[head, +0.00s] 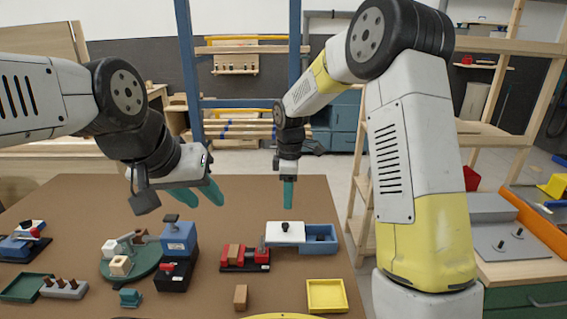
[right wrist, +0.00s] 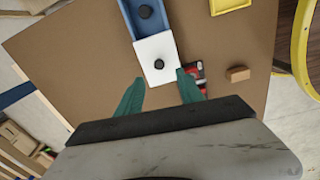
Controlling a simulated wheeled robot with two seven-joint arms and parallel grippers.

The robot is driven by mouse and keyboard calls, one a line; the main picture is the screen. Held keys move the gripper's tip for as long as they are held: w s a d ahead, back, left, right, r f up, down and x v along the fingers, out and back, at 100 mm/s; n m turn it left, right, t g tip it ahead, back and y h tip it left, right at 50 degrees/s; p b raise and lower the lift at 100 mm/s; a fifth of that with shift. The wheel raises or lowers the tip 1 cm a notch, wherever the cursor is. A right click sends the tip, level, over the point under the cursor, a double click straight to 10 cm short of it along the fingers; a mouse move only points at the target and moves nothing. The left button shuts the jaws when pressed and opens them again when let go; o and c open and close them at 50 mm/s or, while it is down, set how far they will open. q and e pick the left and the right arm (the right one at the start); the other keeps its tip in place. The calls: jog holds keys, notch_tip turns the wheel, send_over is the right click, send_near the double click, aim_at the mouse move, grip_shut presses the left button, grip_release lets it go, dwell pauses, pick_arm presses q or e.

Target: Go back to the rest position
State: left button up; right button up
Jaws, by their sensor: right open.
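My left gripper (head: 196,194) hangs above the left part of the brown table (head: 200,280), with its two green fingers apart and nothing between them. My right gripper (head: 288,194) is above the far right part of the table, over the blue box with a white lid (head: 285,233). In the right wrist view its green fingers (right wrist: 160,92) are spread apart and empty. The white lid with a black knob (right wrist: 157,60) lies just beyond the fingertips.
A red vise-like piece (head: 232,257), wooden block (head: 240,297) and yellow tray (head: 327,296) lie on the table. A green round base (head: 130,270), blue block (head: 178,238) and green tray (head: 22,288) are at left. A side bench with an orange-edged tray (head: 535,222) stands right.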

jog(key=s+d+r+m+t+y, duration=0.1)
jog(key=s+d+r+m+t, duration=0.1)
jog(key=s+d+r+m, duration=0.5)
jog(key=s+d+r+m+t+y, duration=0.1)
jog(key=s+d+r+m+t, duration=0.2)
jog(key=s+r, duration=0.65)
jog(key=s+d+m, duration=0.2)
jog(key=s+m, duration=0.4)
jog(key=s, duration=0.3)
jog(key=shift+d+t, duration=0.25)
jog(key=shift+t, duration=0.15)
